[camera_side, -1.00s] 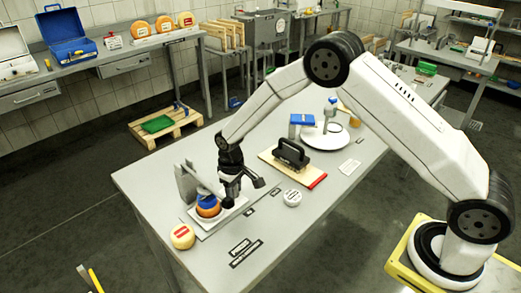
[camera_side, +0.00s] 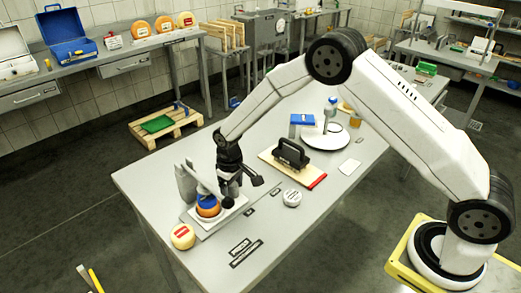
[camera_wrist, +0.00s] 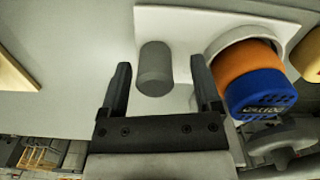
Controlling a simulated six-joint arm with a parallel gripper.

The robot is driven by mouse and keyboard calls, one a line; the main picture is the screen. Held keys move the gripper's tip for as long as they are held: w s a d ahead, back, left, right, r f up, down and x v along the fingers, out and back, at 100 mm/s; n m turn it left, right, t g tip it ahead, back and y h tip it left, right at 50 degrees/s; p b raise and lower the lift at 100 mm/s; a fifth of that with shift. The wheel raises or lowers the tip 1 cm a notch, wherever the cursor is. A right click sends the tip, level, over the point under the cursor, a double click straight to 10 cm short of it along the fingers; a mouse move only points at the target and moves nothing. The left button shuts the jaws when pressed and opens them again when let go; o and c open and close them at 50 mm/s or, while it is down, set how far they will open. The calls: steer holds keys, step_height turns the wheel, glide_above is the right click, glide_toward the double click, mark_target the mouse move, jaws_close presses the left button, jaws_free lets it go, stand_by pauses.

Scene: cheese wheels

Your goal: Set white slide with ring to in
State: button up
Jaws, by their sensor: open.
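The white slide (camera_wrist: 180,22) is a flat plate with a raised ring (camera_wrist: 222,38) at its right in the wrist view. In the side view the slide (camera_side: 239,203) lies on the near left of the table. An orange cheese (camera_wrist: 243,62) with a blue piece (camera_wrist: 262,93) over it sits at the ring; the ring's lower part is hidden. A grey upright peg (camera_wrist: 155,68) stands on the slide. My gripper (camera_wrist: 160,66) is open, with one finger on each side of the peg and visible gaps. It also shows in the side view (camera_side: 228,199), above the slide.
A grey upright stand (camera_side: 186,181) is close left of my gripper. A yellow cheese with a red label (camera_side: 183,236) lies in front. A black-handled tool on a board (camera_side: 291,154) and a white puck (camera_side: 292,198) are to the right.

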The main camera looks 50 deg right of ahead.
step_height(320, 180, up, 7)
steer(key=shift+f, duration=0.15)
stand_by(0.6)
steer(key=shift+s+r, duration=0.15)
steer(key=shift+r, duration=0.1)
steer(key=s+d+r+t, duration=0.1)
steer(key=s+d, duration=0.1)
steer(key=s, duration=0.5)
steer(key=s+d+r+m, duration=0.1)
steer(key=s+d+r, duration=0.1)
steer(key=s, duration=0.6)
steer(key=s+d+r+m+t, duration=0.1)
steer(key=s+d+r, duration=0.1)
steer(key=s, duration=0.5)
steer(key=shift+s+d+r+t, duration=0.2)
steer(key=shift+d+r+t, duration=0.1)
steer(key=shift+d, duration=0.5)
